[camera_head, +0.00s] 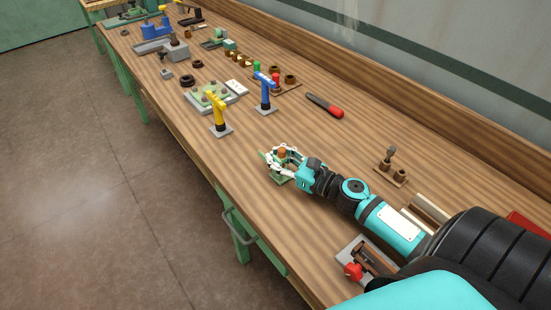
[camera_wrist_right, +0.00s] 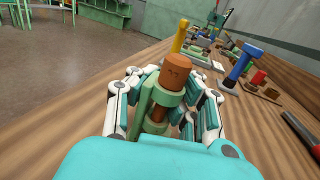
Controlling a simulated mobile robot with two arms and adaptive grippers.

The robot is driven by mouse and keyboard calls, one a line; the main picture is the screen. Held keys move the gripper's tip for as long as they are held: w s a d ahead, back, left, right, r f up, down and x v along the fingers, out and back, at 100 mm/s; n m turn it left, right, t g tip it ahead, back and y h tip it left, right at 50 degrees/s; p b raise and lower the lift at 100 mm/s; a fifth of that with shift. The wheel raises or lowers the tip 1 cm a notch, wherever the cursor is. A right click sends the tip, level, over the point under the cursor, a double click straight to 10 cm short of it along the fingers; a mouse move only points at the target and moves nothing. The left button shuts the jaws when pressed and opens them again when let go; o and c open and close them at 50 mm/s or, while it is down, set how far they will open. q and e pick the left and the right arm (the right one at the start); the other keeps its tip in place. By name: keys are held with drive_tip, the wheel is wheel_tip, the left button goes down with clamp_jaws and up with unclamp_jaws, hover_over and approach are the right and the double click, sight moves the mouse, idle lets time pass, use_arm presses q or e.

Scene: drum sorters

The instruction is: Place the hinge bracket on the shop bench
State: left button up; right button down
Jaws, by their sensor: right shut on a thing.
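The shop bench (camera_head: 239,151) is a long wooden bench running from the near right to the far left. My right gripper (camera_head: 281,158) is over its front half, shut on a green bracket with an orange-brown pin, which I take as the hinge bracket (camera_head: 284,179). In the right wrist view the fingers close around the bracket (camera_wrist_right: 146,100), and its brown pin (camera_wrist_right: 176,70) stands up between them. The bracket's underside is hidden, so I cannot tell whether it touches the bench. My left gripper is not in view.
A yellow-handled tool (camera_head: 217,112) and a blue-handled tool (camera_head: 265,92) stand left of and beyond my right gripper. A red-handled tool (camera_head: 326,107) lies behind. A small brown fixture (camera_head: 389,168) sits to the right. The bench's front edge is close; bare wood surrounds the gripper.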

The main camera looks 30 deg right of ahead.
drive_tip(key=shift+f, duration=0.15)
drive_tip(key=c, duration=1.2)
unclamp_jaws()
drive_tip(key=shift+o, duration=0.2)
drive_tip(key=shift+s, duration=0.3)
drive_tip(key=b+v, duration=0.1)
drive_tip(key=v, duration=0.6)
